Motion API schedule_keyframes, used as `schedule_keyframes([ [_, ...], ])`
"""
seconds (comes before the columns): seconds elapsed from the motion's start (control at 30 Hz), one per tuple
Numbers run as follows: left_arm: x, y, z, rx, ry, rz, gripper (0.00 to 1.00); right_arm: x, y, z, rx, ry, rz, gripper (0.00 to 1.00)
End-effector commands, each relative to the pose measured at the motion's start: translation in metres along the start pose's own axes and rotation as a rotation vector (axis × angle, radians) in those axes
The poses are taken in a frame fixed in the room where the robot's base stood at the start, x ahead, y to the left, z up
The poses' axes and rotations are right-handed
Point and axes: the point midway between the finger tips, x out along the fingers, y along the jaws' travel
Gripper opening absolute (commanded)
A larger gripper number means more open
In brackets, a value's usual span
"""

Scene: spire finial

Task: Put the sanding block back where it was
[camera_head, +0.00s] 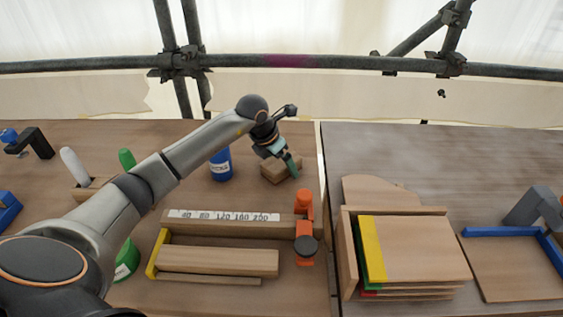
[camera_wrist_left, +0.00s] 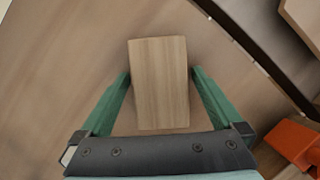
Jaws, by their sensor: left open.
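A plain wooden block (camera_head: 277,171), which looks like the sanding block, lies on the brown table near the back, just left of the gap between the two table tops. My left gripper (camera_head: 290,165) reaches over it from the left. In the left wrist view the block (camera_wrist_left: 160,95) sits between the two green fingers of the open gripper (camera_wrist_left: 161,78), one finger on each side. Narrow gaps seem to show beside the block, so the fingers do not look closed on it. My right gripper is out of view.
A strip with grit numbers (camera_head: 225,216) lies in front, with an orange clamp (camera_head: 305,226) at its right end. A blue can (camera_head: 221,166) stands left of the block. Stacked boards (camera_head: 415,248) and a blue-edged tray (camera_head: 508,270) are on the right table.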

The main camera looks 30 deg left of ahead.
Motion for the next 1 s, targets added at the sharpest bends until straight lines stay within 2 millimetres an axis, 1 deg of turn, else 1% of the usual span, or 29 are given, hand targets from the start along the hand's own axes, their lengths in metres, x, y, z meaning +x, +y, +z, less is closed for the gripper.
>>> schedule_keyframes([
  [0.07, -0.006, 0.001, 0.001, 0.000, -0.002, 0.001, 1.00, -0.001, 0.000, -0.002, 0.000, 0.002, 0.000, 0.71],
  [0.17, -0.021, 0.001, 0.002, 0.000, -0.004, 0.002, 1.00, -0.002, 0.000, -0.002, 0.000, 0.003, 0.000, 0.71],
  [0.4, -0.073, 0.001, 0.002, 0.001, -0.004, 0.004, 1.00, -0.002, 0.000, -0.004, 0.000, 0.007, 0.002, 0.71],
  [0.5, -0.092, 0.001, 0.001, 0.002, -0.003, 0.003, 1.00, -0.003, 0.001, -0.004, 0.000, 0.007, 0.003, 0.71],
  [0.6, -0.107, 0.001, 0.002, 0.000, -0.003, 0.002, 1.00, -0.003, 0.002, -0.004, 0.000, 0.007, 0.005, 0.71],
  [0.77, -0.119, 0.000, 0.001, 0.000, 0.000, 0.001, 1.00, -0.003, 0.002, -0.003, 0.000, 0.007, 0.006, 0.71],
  [1.0, -0.122, 0.000, 0.001, 0.000, 0.000, 0.000, 1.00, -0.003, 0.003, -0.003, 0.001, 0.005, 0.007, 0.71],
])
